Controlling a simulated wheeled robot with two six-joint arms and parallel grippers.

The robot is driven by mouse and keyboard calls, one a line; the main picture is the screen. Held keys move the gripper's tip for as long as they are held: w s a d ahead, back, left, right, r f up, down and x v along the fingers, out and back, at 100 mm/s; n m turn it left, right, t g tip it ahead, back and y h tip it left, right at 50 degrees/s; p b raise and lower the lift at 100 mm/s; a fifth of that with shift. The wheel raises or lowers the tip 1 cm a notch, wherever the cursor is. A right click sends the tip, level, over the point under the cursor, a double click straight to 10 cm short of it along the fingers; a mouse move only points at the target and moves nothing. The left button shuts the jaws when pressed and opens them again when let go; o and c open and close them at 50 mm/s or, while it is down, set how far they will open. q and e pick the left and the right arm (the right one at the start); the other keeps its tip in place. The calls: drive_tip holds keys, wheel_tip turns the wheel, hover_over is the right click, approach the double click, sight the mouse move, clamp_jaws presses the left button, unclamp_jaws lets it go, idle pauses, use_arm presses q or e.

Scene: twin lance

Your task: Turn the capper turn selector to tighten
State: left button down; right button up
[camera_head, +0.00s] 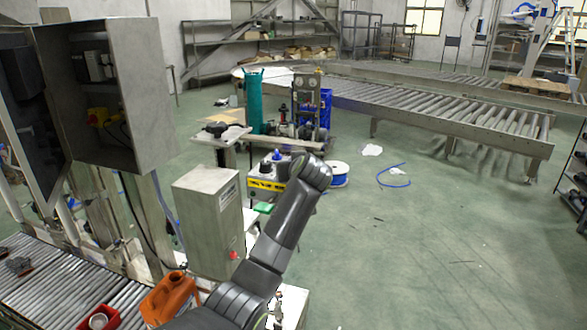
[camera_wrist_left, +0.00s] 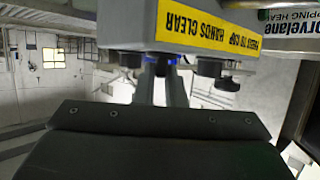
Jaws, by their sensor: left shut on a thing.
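The capper (camera_head: 268,180) is a grey box with a yellow label, partly hidden behind my left arm in the head view. It shows upside down in the wrist view (camera_wrist_left: 205,32), with dark knobs (camera_wrist_left: 228,82) and a blue control (camera_wrist_left: 160,57) on its top. My left gripper (camera_wrist_left: 162,80) is shut at the blue control, its two grey fingers close around it. In the head view the gripper is hidden behind my wrist. I cannot tell which control is the turn selector, nor which way it points. My right gripper is not in view.
A grey metal cabinet (camera_head: 208,215) stands left of my arm. Open green floor lies right.

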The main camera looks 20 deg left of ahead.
use_arm(q)
drive_tip(key=c, duration=1.5)
unclamp_jaws()
drive_tip(key=b+v, duration=0.4)
drive_tip(key=v, duration=1.3)
drive_tip(key=shift+s, duration=0.15)
